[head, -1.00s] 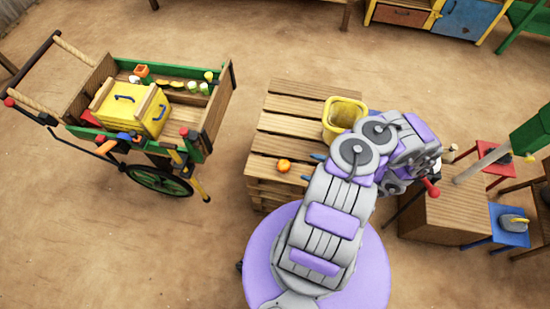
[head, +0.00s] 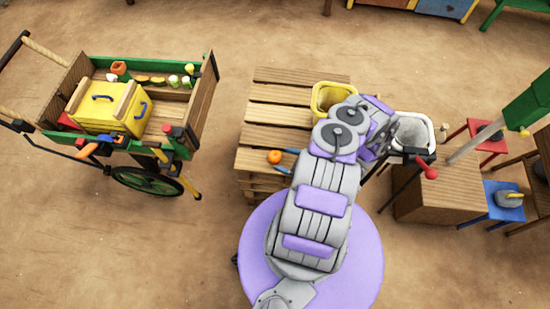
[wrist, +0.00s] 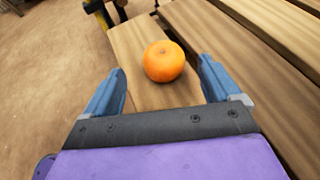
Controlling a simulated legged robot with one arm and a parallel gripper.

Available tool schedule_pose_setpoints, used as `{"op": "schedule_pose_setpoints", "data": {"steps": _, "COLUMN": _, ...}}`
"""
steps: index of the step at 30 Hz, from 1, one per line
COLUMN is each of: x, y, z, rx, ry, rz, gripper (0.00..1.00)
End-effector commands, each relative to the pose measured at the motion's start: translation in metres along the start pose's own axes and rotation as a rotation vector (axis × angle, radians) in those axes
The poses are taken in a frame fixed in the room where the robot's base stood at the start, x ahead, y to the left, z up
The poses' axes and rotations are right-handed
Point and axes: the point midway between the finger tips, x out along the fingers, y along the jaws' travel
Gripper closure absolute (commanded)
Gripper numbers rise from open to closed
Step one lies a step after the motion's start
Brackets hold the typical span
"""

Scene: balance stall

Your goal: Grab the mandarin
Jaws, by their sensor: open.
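The mandarin (head: 274,157) is a small orange fruit on the slatted wooden pallet table, near its left front corner. In the wrist view the mandarin (wrist: 164,61) rests on a plank, a little beyond and between my fingertips. My gripper (wrist: 162,82) is open, with one blue finger on each side of the view and nothing held. In the head view my gripper (head: 282,161) shows only as blue fingertips just right of the mandarin; my arm hides the rest.
The pallet table (head: 275,115) also bears a yellow bin (head: 322,98) at its back right. A white bin (head: 413,131) stands by a wooden box (head: 440,195) on the right. A green cart (head: 200,100) with a yellow chest (head: 105,108) stands at the left. Open ground lies between cart and table.

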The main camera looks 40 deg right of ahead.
Motion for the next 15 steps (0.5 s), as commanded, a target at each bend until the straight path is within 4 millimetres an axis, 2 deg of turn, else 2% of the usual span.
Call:
{"op": "schedule_pose_setpoints", "data": {"steps": 8, "x": 0.016, "y": 0.000, "z": -0.002, "rx": -0.002, "ry": 0.000, "rz": 0.000, "gripper": 0.10}}
{"op": "schedule_pose_setpoints", "data": {"steps": 15, "x": 0.044, "y": -0.005, "z": -0.008, "rx": -0.001, "ry": -0.001, "rz": 0.001, "gripper": 0.10}}
